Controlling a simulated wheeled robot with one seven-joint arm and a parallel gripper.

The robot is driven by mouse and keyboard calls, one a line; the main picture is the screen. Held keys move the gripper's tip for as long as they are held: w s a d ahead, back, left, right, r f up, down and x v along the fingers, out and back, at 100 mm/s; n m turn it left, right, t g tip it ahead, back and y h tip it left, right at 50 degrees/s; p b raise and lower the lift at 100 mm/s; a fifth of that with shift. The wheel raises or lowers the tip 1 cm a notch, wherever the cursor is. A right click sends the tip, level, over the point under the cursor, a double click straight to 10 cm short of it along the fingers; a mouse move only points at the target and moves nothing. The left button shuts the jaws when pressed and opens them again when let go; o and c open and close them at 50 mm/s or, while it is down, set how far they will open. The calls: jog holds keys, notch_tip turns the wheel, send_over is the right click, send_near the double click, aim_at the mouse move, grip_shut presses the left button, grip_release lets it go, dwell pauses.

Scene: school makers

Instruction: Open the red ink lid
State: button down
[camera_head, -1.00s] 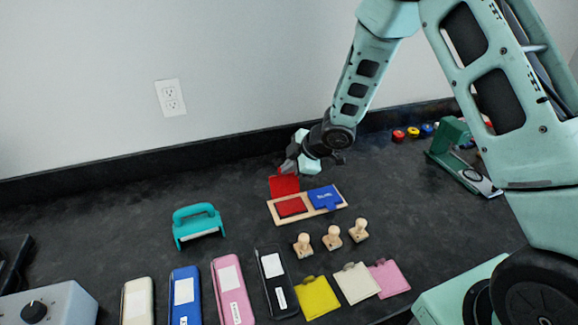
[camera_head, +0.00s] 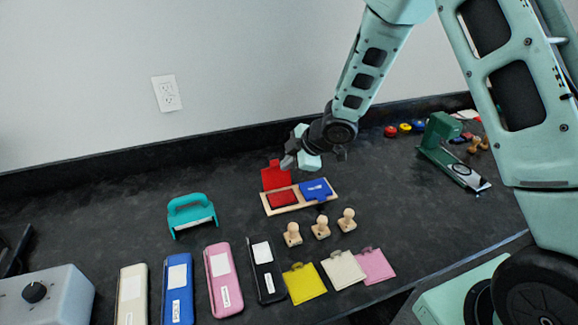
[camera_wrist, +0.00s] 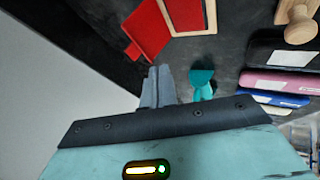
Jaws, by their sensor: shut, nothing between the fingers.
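The red ink lid (camera_head: 275,175) stands raised at the back of the wooden ink tray (camera_head: 333,198), open above the red ink pad (camera_head: 282,198). The blue ink lid (camera_head: 316,189) lies flat over the right side of the tray. My gripper (camera_head: 287,163) is above and just behind the red lid, its fingers together and empty. In the wrist view, the closed fingers (camera_wrist: 158,72) point toward the red lid (camera_wrist: 150,30), with a visible gap to it. Whether any other part touches the lid I cannot tell.
Several wooden stamps (camera_head: 320,228) stand in front of the tray. A teal hole punch (camera_head: 191,215) is to the left. Several coloured cases, such as the pink one (camera_head: 222,280), and cards (camera_head: 304,282) lie in front. A green tool (camera_head: 450,150) stands at right. The wall is close behind.

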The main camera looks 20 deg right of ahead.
notch_tip(320, 180, up, 10)
jog(key=s+r+m+h+p, duration=0.1)
jog(key=s+p, duration=0.2)
jog(key=s+a+r+m+g+h, duration=0.1)
jog(key=s+a+m+g, duration=0.1)
jog(key=s, duration=0.8)
jog(key=s+a+r+m+g+h, duration=0.1)
jog(key=s+a+r+m+g, duration=0.1)
jog(key=s, duration=0.9)
jog(key=s+a+r+m+g+h, duration=0.1)
jog(key=s+a+r+m+g, duration=0.1)
jog(key=s, duration=0.8)
jog(key=shift+s+r+m, duration=0.25)
jog(key=shift+s+m, duration=0.05)
jog(key=shift+m, duration=0.6)
